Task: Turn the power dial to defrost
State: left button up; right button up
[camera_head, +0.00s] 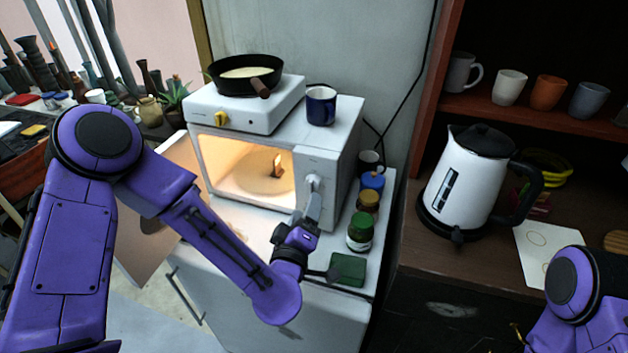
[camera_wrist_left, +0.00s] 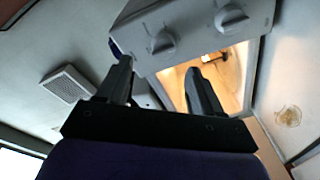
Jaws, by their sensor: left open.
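The white microwave (camera_head: 335,165) stands on a white cabinet with its door open and its inside lit. A round dial (camera_head: 314,181) shows on its right-hand control panel. In the left wrist view the panel (camera_wrist_left: 195,35) carries two dials, a nearer one (camera_wrist_left: 162,43) and a farther one (camera_wrist_left: 231,18). Markings on them are too small to read. My left gripper (camera_head: 314,200) is in front of the panel. In the left wrist view its fingers (camera_wrist_left: 159,68) are apart, with the nearer dial beyond the gap between them; contact cannot be told. My right gripper is out of view.
A hot plate (camera_head: 290,104) with a black pan (camera_head: 228,84) and a blue mug (camera_head: 321,106) stand on the microwave. Jars (camera_head: 360,233) and a green box (camera_head: 347,268) stand close to its right. A white kettle (camera_head: 470,175) is on the brown counter further right.

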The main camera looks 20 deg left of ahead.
aim_at(310, 189)
pick_arm(q)
jog(key=w+p, duration=0.1)
jog(key=w, duration=0.2)
jog(key=w+a+p, duration=0.1)
jog(key=w, duration=0.3)
jog(key=shift+a+f, duration=0.1)
jog(key=shift+a, duration=0.1)
jog(key=shift+w, duration=0.35)
jog(key=shift+s+d, duration=0.15)
jog(key=c, duration=1)
